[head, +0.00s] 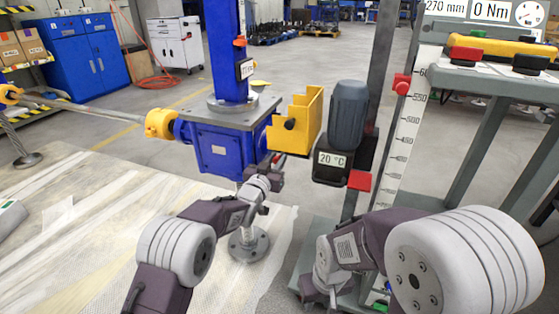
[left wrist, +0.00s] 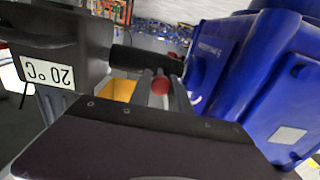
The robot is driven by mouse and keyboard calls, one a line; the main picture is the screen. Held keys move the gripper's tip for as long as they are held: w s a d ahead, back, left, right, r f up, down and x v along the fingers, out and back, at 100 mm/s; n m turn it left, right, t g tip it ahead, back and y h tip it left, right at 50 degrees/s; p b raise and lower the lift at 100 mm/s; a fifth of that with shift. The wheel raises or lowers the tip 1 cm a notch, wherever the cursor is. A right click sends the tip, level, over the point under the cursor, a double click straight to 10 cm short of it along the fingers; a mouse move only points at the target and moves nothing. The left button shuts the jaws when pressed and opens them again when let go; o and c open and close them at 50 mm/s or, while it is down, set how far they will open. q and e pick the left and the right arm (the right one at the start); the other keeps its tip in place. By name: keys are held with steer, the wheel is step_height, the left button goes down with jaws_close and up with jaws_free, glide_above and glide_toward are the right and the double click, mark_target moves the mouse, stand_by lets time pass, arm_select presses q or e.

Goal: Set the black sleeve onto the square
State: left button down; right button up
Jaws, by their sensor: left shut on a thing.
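My left gripper (head: 274,172) is at the lower right side of the blue gearbox (head: 222,152). In the left wrist view its two grey fingers (left wrist: 163,92) are shut on a small red knob (left wrist: 160,84). A dark cylinder, which may be the black sleeve (left wrist: 148,61), lies just behind the knob, between the grey "20 °C" box and the blue housing. In the head view a black round end (head: 290,124) shows against the yellow stepped bracket (head: 301,112). I cannot make out the square. My right gripper (head: 325,288) is low beside the bench frame, its fingers mostly hidden.
A dark motor (head: 348,115) with a "20 °C" box (head: 330,165) stands right of the bracket. Red and black round pieces and a yellow tool (head: 500,47) lie on the grey bench at right. A height scale (head: 408,130) stands before it. The pale floor mat (head: 70,235) is mostly clear.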

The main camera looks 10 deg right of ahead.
arm_select(q)
steer(key=c, duration=1.2)
jaws_free()
steer(key=p+v, duration=0.2)
steer(key=v, duration=0.2)
steer(key=shift+r, duration=0.2)
steer(key=b+v, duration=0.2)
steer(key=v, duration=0.3)
steer(key=shift+f, duration=0.2)
